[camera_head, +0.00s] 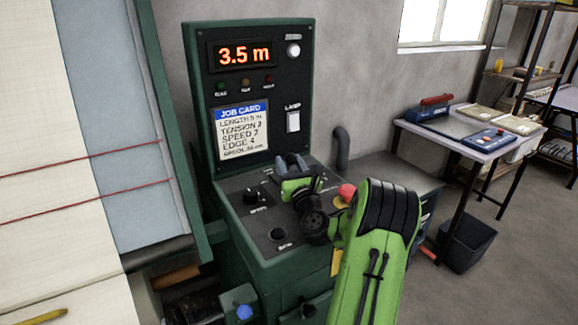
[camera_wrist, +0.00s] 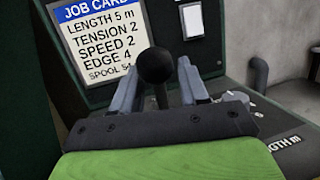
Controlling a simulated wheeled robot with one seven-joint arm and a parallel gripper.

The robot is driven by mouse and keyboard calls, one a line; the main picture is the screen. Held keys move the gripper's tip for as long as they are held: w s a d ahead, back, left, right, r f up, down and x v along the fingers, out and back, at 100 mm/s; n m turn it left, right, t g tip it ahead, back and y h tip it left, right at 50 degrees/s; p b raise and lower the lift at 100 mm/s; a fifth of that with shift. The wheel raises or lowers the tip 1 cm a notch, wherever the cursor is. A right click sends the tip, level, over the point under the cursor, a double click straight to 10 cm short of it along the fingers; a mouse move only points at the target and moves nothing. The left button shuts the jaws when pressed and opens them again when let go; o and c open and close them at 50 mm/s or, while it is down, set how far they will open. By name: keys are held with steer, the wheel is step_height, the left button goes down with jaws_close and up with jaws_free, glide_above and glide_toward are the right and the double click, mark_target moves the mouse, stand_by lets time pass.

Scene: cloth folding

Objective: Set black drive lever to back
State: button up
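The black drive lever shows in the wrist view as a round black knob (camera_wrist: 156,65) on a short dark stem. It stands between the two grey fingers of my gripper (camera_wrist: 160,85), with a gap visible on each side. The gripper looks open around the lever, and I cannot tell whether either finger touches it. In the head view my gripper (camera_head: 291,166) is over the sloping top of the dark green console (camera_head: 225,172). There the lever is not clearly visible, and its slot is hidden in both views.
The console carries a black knob (camera_head: 251,196), a red button (camera_head: 346,192), a lit "3.5 m" display (camera_head: 244,55), a job card (camera_head: 241,130) and a lamp switch (camera_head: 293,121). A cloth machine (camera_head: 70,140) stands left. A side table (camera_head: 470,140) stands right.

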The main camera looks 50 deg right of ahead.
steer(key=shift+w+f, duration=0.1)
steer(key=shift+f, duration=0.05)
steer(key=shift+s+a+f+b, duration=0.1)
steer(key=shift+s+f+b, duration=0.05)
steer(key=shift+s+b, duration=0.15)
steer(key=r+b+v, duration=0.1)
steer(key=b+v, duration=0.1)
steer(key=v, duration=0.2)
steer(key=b+v, duration=0.2)
steer(key=v, duration=0.2)
steer(key=r+b+v, duration=0.1)
steer(key=b+v, duration=0.1)
steer(key=v, duration=0.2)
steer(key=shift+s+a+r, duration=0.2)
steer(key=shift+s+a, duration=0.2)
steer(key=shift+s, duration=0.2)
steer(key=shift+s+a+r, duration=0.1)
steer(key=shift+s+a, duration=0.25)
steer(key=shift+s, duration=0.15)
